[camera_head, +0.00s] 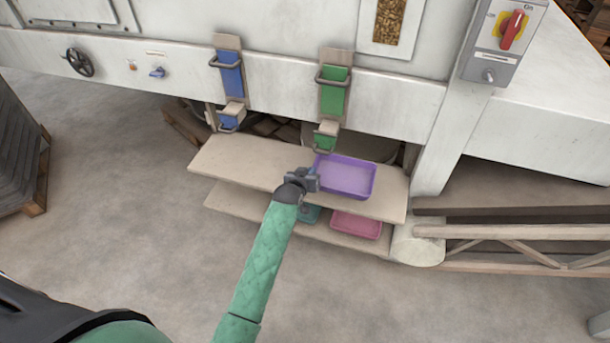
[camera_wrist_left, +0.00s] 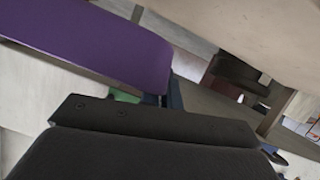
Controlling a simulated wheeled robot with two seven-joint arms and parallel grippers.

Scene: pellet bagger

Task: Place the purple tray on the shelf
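The purple tray (camera_head: 346,178) shows in the head view over the right part of the beige upper shelf (camera_head: 235,160). It looks level and empty; I cannot tell whether its base touches the board. My left gripper (camera_head: 314,174) is at the tray's left edge, with its fingertips at or against the rim. In the left wrist view the purple tray (camera_wrist_left: 100,40) fills the upper left, close to the dark gripper body. The fingers are mostly hidden, so I cannot tell whether they are closed on the rim. My right gripper is not in view.
A pink tray (camera_head: 357,226) and a teal tray (camera_head: 309,214) are on the lower shelf (camera_head: 262,213). Blue (camera_head: 230,75) and green (camera_head: 333,92) handled chutes hang above. A machine leg (camera_head: 447,140) stands right of the shelf. The upper shelf's left part is clear.

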